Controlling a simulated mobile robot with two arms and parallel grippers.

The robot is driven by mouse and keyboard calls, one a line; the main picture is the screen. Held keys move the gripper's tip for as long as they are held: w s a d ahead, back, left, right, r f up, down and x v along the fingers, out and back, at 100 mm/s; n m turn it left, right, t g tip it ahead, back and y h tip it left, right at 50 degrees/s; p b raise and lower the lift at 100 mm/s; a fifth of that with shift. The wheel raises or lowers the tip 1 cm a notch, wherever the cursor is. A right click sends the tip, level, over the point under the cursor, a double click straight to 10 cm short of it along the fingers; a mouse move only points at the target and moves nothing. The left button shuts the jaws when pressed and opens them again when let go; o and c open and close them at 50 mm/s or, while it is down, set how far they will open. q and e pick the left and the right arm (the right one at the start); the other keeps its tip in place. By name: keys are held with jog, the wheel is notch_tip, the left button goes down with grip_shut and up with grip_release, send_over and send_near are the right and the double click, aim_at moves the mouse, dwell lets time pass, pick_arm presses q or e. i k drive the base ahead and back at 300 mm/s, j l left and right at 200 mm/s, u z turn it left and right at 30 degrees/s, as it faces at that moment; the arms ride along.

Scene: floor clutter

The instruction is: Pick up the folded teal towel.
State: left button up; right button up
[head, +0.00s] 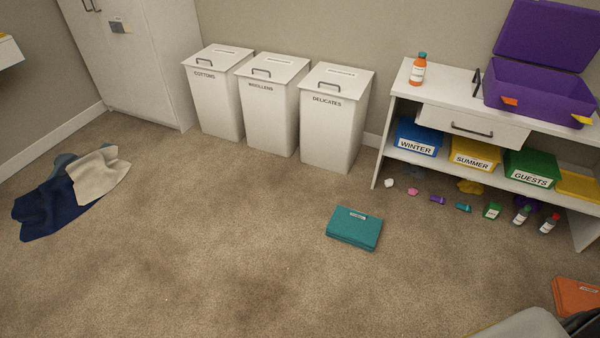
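The folded teal towel (354,228) lies flat on the carpet near the middle of the head view, in front of the bin marked DELICATES. It has a small pale label on its top near the far edge. Nothing touches it or covers it. Neither of my grippers shows in the head view, so I see no gripper near the towel.
Three white lidded bins (335,120) stand along the wall. A white shelf unit (440,112) holds marked boxes and an open purple case (538,92). Small items lie before it. An orange folded cloth (576,297) is lower right, a crumpled blue cloth (48,205) left. Carpet around the towel is clear.

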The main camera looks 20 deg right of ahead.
aim_at(354, 228)
jog(key=i+z, duration=0.1)
jog(key=i, duration=0.55)
jog(key=i+j+z, duration=0.1)
jog(key=i, duration=0.55)
jog(key=i+j+z, duration=0.1)
jog(key=i+j, duration=0.15)
jog(key=i, duration=0.45)
